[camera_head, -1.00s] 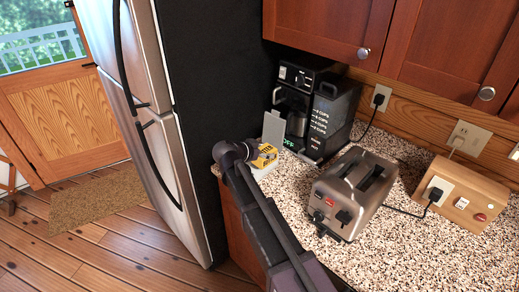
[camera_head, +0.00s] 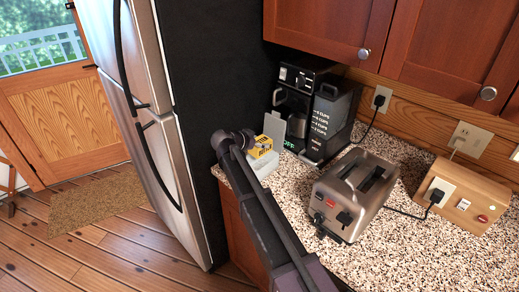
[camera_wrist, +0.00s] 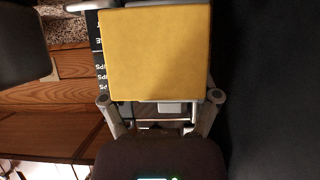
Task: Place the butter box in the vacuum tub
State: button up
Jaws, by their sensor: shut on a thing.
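The butter box (camera_head: 262,147) is yellow with dark print and shows just beyond the end of my arm in the head view. In the wrist view its plain yellow face (camera_wrist: 158,52) fills the middle. My gripper (camera_wrist: 160,102) is shut on it, with a finger at each side. The vacuum tub (camera_head: 264,166) is pale and stands on the counter beside the fridge, its grey lid (camera_head: 273,127) raised behind. The box appears at or above the tub's opening; I cannot tell whether its lower part is inside. My arm hides the tub's left part.
A black coffee maker (camera_head: 312,110) stands close behind and right of the tub. A steel toaster (camera_head: 352,193) is farther right, near a wooden outlet box (camera_head: 460,195). The dark fridge side (camera_head: 205,120) is close on the left.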

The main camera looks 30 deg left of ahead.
jog(key=shift+w+a+f+b, duration=0.1)
jog(key=shift+f+b, duration=0.8)
jog(key=shift+f, duration=0.05)
jog(key=shift+w+a+f+b, duration=0.1)
jog(key=shift+f+b, duration=0.75)
jog(key=shift+f, duration=0.05)
jog(key=shift+f+b, duration=0.3)
jog(key=shift+b, duration=0.05)
jog(key=shift+f, duration=0.25)
jog(key=o, duration=1.1)
jog(key=shift+r, duration=0.15)
